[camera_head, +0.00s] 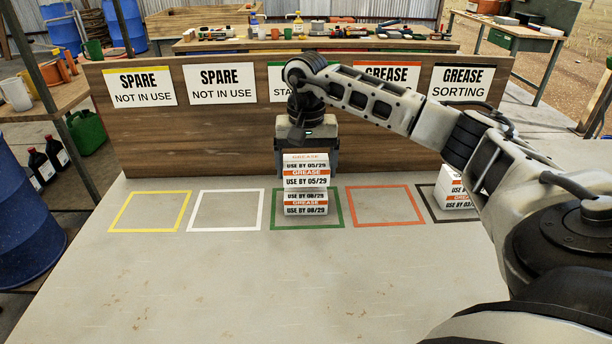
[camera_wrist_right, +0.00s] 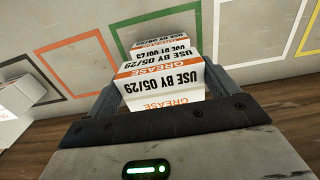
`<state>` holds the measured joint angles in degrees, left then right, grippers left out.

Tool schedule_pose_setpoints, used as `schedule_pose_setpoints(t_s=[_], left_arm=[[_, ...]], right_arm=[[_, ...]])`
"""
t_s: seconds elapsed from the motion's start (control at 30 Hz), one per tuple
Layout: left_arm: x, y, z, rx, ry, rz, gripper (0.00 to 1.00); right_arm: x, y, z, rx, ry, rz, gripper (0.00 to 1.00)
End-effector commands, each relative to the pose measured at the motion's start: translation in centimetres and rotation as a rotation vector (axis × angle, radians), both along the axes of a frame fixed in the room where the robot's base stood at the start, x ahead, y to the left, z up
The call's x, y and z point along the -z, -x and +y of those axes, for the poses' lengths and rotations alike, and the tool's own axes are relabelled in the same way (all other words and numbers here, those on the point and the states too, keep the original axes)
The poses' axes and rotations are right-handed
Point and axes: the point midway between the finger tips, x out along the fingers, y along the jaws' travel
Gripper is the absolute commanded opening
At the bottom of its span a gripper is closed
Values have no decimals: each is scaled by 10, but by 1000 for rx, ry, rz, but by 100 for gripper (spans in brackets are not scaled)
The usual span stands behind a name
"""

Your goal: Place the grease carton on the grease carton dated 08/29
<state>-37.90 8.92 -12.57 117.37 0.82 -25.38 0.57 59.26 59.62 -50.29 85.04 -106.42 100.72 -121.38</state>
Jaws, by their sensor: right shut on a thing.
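My right gripper (camera_head: 307,170) is shut on a white and orange grease carton (camera_head: 306,181) that reads USE BY 05/29. The held carton also shows between the fingers in the right wrist view (camera_wrist_right: 165,78). Directly below it, the grease carton dated 08/29 (camera_head: 306,209) stands inside the green square (camera_head: 338,222). Part of the 08/29 carton's lettered top shows in front of the held one. I cannot tell whether the two cartons touch. In the right wrist view the lower carton (camera_wrist_right: 163,45) is partly hidden behind the held one. My left gripper is not in view.
More grease cartons (camera_head: 455,198) stand in the black square at the right, partly behind my right arm. The yellow (camera_head: 112,212), white (camera_head: 194,210) and orange (camera_head: 353,205) squares are empty. A wooden sign board (camera_head: 150,150) stands behind. The table's front is clear.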

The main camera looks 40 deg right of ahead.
Motion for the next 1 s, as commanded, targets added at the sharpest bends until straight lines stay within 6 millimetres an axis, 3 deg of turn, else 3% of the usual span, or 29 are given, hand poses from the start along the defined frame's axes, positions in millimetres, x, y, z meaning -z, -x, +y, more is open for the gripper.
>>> schedule_pose_setpoints(t_s=[0.23,0.57,0.6,0.63,1.0], left_arm=[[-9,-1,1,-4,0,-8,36],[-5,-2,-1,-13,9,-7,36],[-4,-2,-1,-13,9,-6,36],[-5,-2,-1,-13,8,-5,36],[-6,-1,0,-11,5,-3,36]], right_arm=[[31,-1,0,1,0,4,61],[36,-1,0,1,-1,1,61],[36,-1,0,1,-1,1,89],[35,-1,0,1,-1,1,97],[26,-2,0,1,0,-1,100]])
